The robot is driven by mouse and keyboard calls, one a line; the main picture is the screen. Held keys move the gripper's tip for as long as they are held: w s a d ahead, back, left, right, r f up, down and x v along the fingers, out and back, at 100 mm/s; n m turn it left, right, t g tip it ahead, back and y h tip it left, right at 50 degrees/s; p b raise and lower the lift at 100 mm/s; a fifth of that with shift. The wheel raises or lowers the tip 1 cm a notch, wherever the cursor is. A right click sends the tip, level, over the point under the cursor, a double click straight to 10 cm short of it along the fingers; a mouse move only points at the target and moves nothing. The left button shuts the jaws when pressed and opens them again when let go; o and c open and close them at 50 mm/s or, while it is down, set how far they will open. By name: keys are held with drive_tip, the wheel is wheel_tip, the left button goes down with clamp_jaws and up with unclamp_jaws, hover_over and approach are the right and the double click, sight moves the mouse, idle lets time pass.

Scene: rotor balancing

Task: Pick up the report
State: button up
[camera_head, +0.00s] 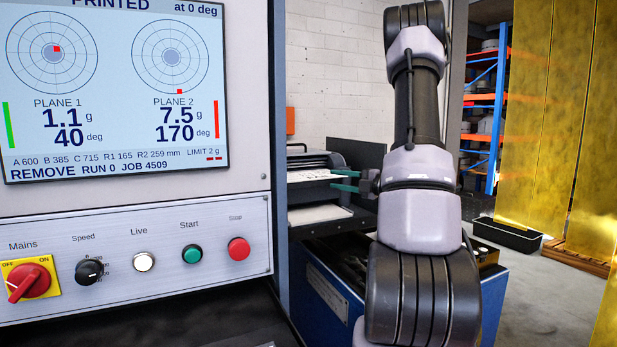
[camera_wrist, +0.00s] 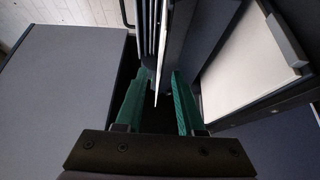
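The report appears to be the white sheet (camera_head: 308,175) sticking out of the printer (camera_head: 318,160) in the head view. In the wrist view a thin white sheet edge (camera_wrist: 160,75) shows nearly edge-on. My gripper (camera_head: 336,180) has green fingers, one above the other, at the right end of the sheet. In the wrist view my gripper (camera_wrist: 158,82) is open, with the sheet edge between its fingertips and a gap on each side. Whether a finger touches the sheet cannot be told.
A lower tray (camera_head: 315,224) holds another white sheet (camera_head: 318,213) below the fingers. The balancing machine's screen (camera_head: 115,90) and control panel (camera_head: 130,258) fill the left. A blue cabinet (camera_head: 325,295) stands below the trays. Yellow curtains (camera_head: 545,120) hang at right.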

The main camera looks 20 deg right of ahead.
drive_tip(key=shift+x, duration=1.1)
clamp_jaws()
idle(0.6)
